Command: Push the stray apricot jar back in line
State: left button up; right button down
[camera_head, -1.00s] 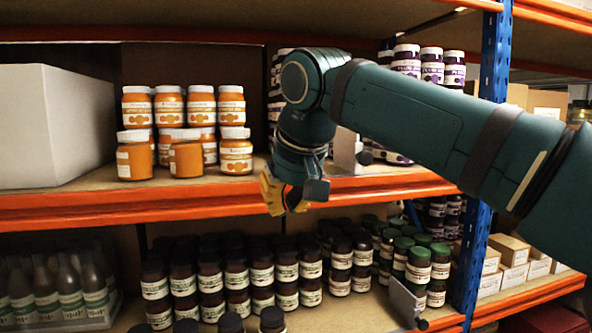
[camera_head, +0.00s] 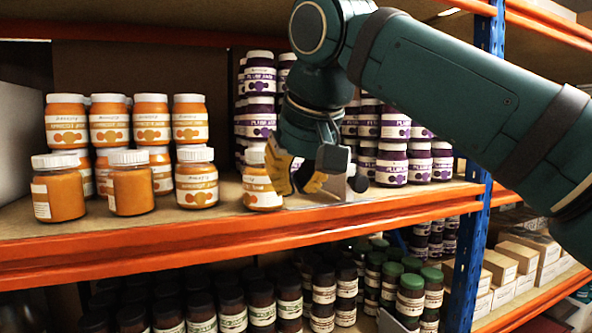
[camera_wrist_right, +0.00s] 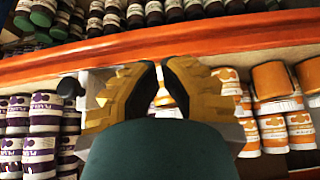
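The stray apricot jar (camera_head: 261,196), orange with a pale label, stands upright near the shelf's front edge. It is right of the other apricot jars (camera_head: 197,184) and partly hidden by my right gripper (camera_head: 298,182). That gripper hangs low over the shelf just right of the jar, its yellow fingers very near it; I cannot tell whether they touch. In the right wrist view the fingertips (camera_wrist_right: 162,65) are close together with nothing clearly held, and an orange jar with a pale lid (camera_wrist_right: 165,98) shows through the gap between the fingers. My left gripper is out of view.
Plum jars (camera_head: 391,166) stand in stacks to the right and behind my gripper. The orange shelf edge (camera_head: 150,248) runs along the front. A blue post (camera_head: 474,230) stands right. Dark jars fill the shelf below.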

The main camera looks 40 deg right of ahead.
aim_at(275, 213)
jog(key=w+f, duration=0.1)
jog(key=w, duration=0.1)
jog(key=w+d+f, duration=0.1)
jog(key=w+f, duration=0.2)
jog(key=w, duration=0.1)
jog(key=shift+w+d+f, duration=0.1)
jog(key=shift+d+f, duration=0.1)
jog(key=shift+d, duration=0.05)
jog(key=shift+w+d, duration=0.1)
jog(key=shift+w, duration=0.2)
